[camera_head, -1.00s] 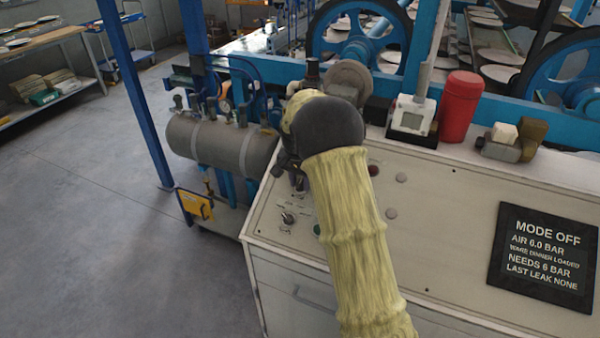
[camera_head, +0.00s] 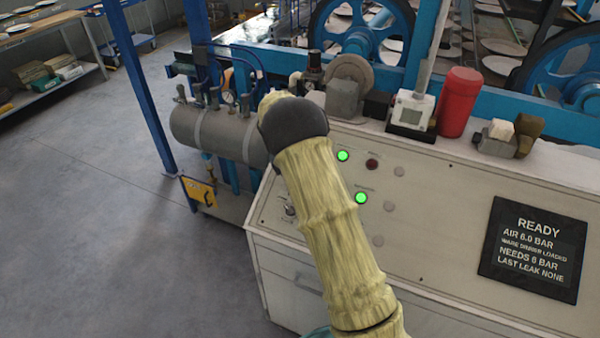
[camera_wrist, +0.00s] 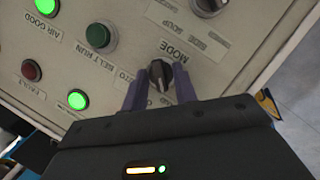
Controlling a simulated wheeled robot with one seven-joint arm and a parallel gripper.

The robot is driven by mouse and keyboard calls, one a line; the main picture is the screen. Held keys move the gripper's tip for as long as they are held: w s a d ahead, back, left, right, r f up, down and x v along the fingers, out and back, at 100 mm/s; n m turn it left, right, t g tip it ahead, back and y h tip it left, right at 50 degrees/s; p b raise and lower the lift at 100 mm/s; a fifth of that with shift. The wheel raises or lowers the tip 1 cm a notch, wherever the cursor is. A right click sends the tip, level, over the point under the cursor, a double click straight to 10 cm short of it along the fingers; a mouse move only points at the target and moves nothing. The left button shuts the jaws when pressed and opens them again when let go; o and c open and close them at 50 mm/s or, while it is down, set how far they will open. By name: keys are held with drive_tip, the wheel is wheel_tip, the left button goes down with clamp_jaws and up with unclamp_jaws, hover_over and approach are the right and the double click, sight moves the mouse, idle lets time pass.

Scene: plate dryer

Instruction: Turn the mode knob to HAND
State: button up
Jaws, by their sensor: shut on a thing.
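The dark mode knob (camera_wrist: 158,75) is on the pale control panel (camera_wrist: 130,13), beside the upside-down MODE label. My gripper (camera_wrist: 159,84) has its two purple fingers on either side of the knob and is shut on it. Labels next to the knob are partly covered by the fingers, and I cannot read which position the knob points to. In the head view my arm hides the gripper and this knob. The black display (camera_head: 533,250) reads READY, AIR 6.0 BAR, LAST LEAK NONE.
Another knob (camera_wrist: 207,5) sits close by, near a SOUP label. A green BELT RUN button (camera_wrist: 100,36), a lit AIR GOOD lamp (camera_wrist: 47,6) and a red FAULT lamp (camera_wrist: 31,70) are on the panel. A red canister (camera_head: 459,102) stands at the panel's back edge.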

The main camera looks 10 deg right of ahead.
drive_tip(key=shift+a+n, duration=0.1)
drive_tip(key=shift+n, duration=0.2)
drive_tip(key=o, duration=0.6)
drive_tip(key=shift+w, duration=0.1)
drive_tip(key=b+v, duration=0.2)
drive_tip(key=v, duration=1.5)
drive_tip(key=shift+a+r, duration=0.15)
drive_tip(key=shift+a, duration=0.15)
drive_tip(key=shift+d, duration=0.1)
drive_tip(key=s+d+f+y, duration=0.1)
drive_tip(key=s+d+f, duration=0.1)
drive_tip(key=s, duration=0.8)
drive_tip(key=s+d+f+t+y, duration=0.1)
drive_tip(key=s+f, duration=0.3)
drive_tip(key=s, duration=0.5)
drive_tip(key=s+d+f+m+t+y, duration=0.1)
drive_tip(key=s+d+f+y, duration=0.1)
drive_tip(key=s, duration=0.8)
drive_tip(key=shift+s+d+f, duration=0.3)
drive_tip(key=shift+d+f, duration=0.4)
drive_tip(key=shift+d, duration=0.15)
